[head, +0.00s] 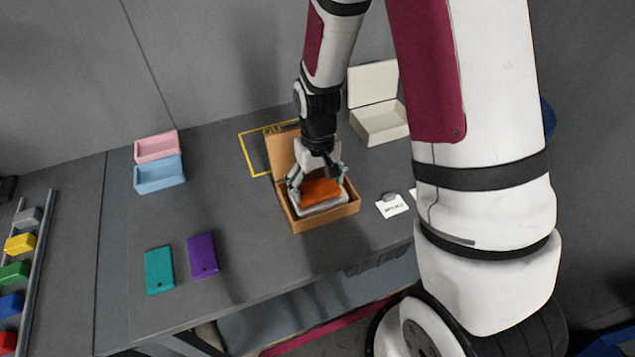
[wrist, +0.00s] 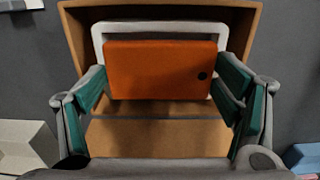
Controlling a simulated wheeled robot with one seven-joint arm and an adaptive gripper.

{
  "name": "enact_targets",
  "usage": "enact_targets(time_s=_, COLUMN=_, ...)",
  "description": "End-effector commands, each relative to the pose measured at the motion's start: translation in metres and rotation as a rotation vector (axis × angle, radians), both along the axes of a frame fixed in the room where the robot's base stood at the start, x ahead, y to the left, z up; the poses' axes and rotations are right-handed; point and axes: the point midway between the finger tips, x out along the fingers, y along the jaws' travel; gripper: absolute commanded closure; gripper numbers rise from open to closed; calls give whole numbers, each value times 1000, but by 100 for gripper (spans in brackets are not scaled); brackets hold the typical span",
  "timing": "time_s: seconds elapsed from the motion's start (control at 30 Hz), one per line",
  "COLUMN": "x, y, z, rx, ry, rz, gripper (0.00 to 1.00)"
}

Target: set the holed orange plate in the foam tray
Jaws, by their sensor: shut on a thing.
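The orange plate (head: 321,191) lies flat between the fingers of my gripper (head: 319,181). In the wrist view the plate (wrist: 155,65) shows one dark hole near its right edge, and my gripper (wrist: 160,78) is shut on its left and right sides. The pale foam tray (head: 325,208) is inside the open cardboard box, under the plate. In the wrist view the tray's rim (wrist: 160,27) shows behind and beside the plate. The plate hides most of the tray, and I cannot tell whether it touches the tray or hangs just above it.
The cardboard box (head: 331,219) has low walls and a raised lid. A cream box (head: 380,125) stands behind right, with a white card (head: 391,206) nearer. Teal (head: 159,270) and purple (head: 203,255) plates lie at left front; pink (head: 157,146) and blue (head: 160,175) trays sit behind.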

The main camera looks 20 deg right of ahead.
Motion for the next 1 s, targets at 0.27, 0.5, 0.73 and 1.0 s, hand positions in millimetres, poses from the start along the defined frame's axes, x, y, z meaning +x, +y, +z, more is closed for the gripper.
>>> enact_targets(time_s=0.27, x=0, y=0, z=-2, rx=0, ry=-1, rz=0, gripper=51)
enact_targets(time_s=0.5, x=0, y=0, z=-2, rx=0, ry=-1, rz=0, gripper=51)
enact_targets(time_s=0.73, x=0, y=0, z=-2, rx=0, ry=-1, rz=0, gripper=51)
enact_targets(time_s=1.0, x=0, y=0, z=-2, rx=0, ry=-1, rz=0, gripper=3)
